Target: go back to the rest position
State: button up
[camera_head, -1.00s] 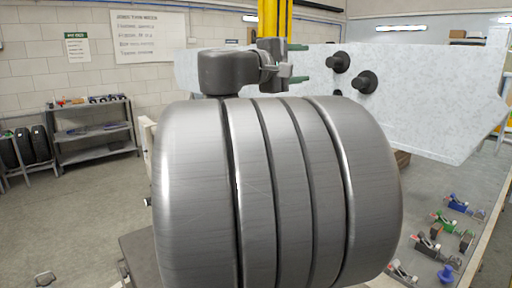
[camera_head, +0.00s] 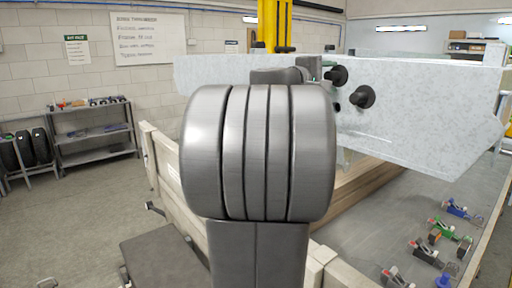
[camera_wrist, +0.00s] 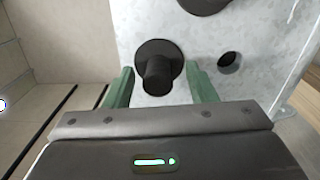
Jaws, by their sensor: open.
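My gripper (camera_wrist: 160,70) is open in the wrist view, with green fingers apart on either side of a black round stub (camera_wrist: 157,72). The stub sticks out of a pale grey speckled metal panel (camera_wrist: 140,20). I cannot tell whether the stub reaches between the fingers. In the head view, my arm's large grey link hides most of the gripper. A little green shows beside the panel (camera_head: 430,100), near the black stubs (camera_head: 364,96).
A dark round hole (camera_wrist: 229,62) lies right of the stub. Wooden beams (camera_head: 365,185) run below the panel. Several small coloured tools (camera_head: 440,228) lie on the surface at right. A shelf rack (camera_head: 92,130) stands at left, with open floor in front.

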jog(key=v, duration=0.4)
jog(key=shift+s+a+r, duration=0.15)
jog(key=shift+a+r, duration=0.05)
jog(key=shift+r, duration=0.05)
jog(key=shift+a+f, duration=0.2)
jog(key=shift+a, duration=0.05)
jog(key=shift+v, duration=1.2)
jog(key=shift+s+r, duration=0.2)
